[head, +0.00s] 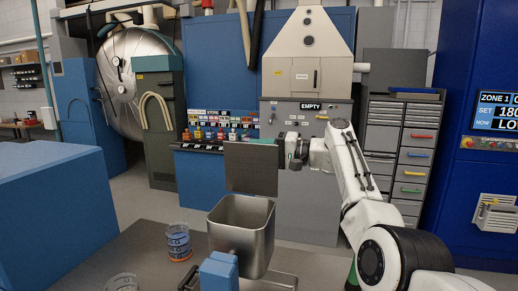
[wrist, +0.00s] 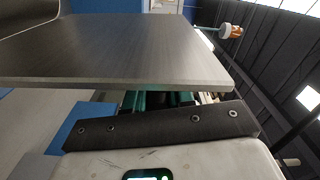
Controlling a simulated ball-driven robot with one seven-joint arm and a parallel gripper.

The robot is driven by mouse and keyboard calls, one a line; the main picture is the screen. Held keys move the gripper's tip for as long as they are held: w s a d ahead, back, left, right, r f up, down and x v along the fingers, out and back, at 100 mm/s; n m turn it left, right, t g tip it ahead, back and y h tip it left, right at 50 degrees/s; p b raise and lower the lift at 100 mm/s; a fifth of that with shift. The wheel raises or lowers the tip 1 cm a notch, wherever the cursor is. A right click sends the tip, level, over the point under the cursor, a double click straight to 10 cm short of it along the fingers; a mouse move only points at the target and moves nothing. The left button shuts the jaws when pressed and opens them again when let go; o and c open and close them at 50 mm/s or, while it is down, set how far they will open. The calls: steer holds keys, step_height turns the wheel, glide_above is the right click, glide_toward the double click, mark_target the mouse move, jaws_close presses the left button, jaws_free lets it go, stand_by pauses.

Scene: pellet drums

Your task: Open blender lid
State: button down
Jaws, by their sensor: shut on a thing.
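The blender is an open square steel bin (head: 240,235) in the lower middle of the head view. Its lid, a flat grey square plate (head: 250,168), stands roughly upright above the bin's back rim. I cannot tell whether the two touch there. My gripper (head: 287,160) is at the lid's right edge and shut on it. In the wrist view the lid (wrist: 120,50) fills the upper left as a broad plate, just ahead of my gripper (wrist: 165,122). The exact contact of the fingers is hidden in both views.
A blue-labelled tin (head: 178,242) stands left of the bin on the grey bench (head: 130,250). A clear container (head: 122,283) is at the front edge. A blue block (head: 70,215) fills the left.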

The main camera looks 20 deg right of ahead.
steer(key=shift+f, duration=0.35)
steer(key=c, duration=1.2)
jaws_free()
steer(key=shift+o, duration=1.2)
steer(key=shift+r, duration=0.15)
steer(key=shift+d, duration=0.1)
steer(key=b+v, duration=0.3)
steer(key=v, duration=0.7)
steer(key=shift+s+d, duration=0.2)
steer(key=shift+d, duration=0.05)
